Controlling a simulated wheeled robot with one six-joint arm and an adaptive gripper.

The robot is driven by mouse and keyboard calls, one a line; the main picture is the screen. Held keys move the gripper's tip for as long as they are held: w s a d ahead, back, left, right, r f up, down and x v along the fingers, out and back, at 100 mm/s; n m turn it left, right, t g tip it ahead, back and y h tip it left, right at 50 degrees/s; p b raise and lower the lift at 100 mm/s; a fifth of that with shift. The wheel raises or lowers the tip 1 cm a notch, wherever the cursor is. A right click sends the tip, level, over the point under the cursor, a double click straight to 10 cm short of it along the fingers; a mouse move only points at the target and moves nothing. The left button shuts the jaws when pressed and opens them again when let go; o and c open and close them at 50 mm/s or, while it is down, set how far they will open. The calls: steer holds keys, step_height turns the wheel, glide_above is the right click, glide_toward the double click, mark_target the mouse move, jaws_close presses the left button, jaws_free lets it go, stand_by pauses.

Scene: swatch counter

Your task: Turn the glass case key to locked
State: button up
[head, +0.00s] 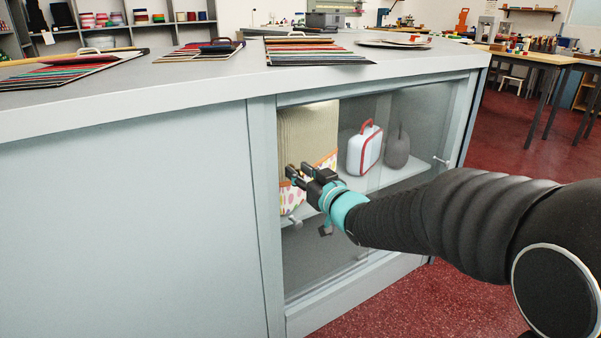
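The glass case (335,255) is the glazed front of the grey counter, and its panes look shut. A small silver fitting (441,161) sticks out at its right edge. Another small pale fitting (362,257) shows low on the glass. I cannot tell which of these is the key, or how it is turned. My gripper (298,173) is in front of the left part of the glass, well left of both fittings. Its two dark fingers are apart with nothing visible between them. My arm comes in from the right and hides part of the lower glass.
Fabric swatches (315,51) lie on the countertop (190,87). Red floor (400,305) is open in front; a worktable (540,57) stands back right.

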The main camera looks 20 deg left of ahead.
jaws_close()
steer(key=shift+m, duration=0.3)
steer(key=m+p, duration=0.2)
steer(key=m, duration=0.1)
steer(key=m+p, duration=0.1)
steer(key=m, duration=0.1)
steer(key=shift+w+d, duration=0.1)
steer(key=shift+w, duration=0.15)
steer(key=m+p, duration=0.1)
steer(key=m, duration=0.2)
steer(key=m+p, duration=0.1)
steer(key=m, duration=0.2)
steer(key=shift+w+d+f+m+p, duration=0.1)
steer(key=shift+f+m+p, duration=0.1)
steer(key=shift+m+p, duration=0.2)
steer(key=m, duration=0.1)
steer(key=m+p, duration=0.1)
steer(key=m, duration=0.1)
steer(key=m+p, duration=0.1)
steer(key=m, duration=0.1)
steer(key=shift+f, duration=0.25)
steer(key=shift+m, duration=0.4)
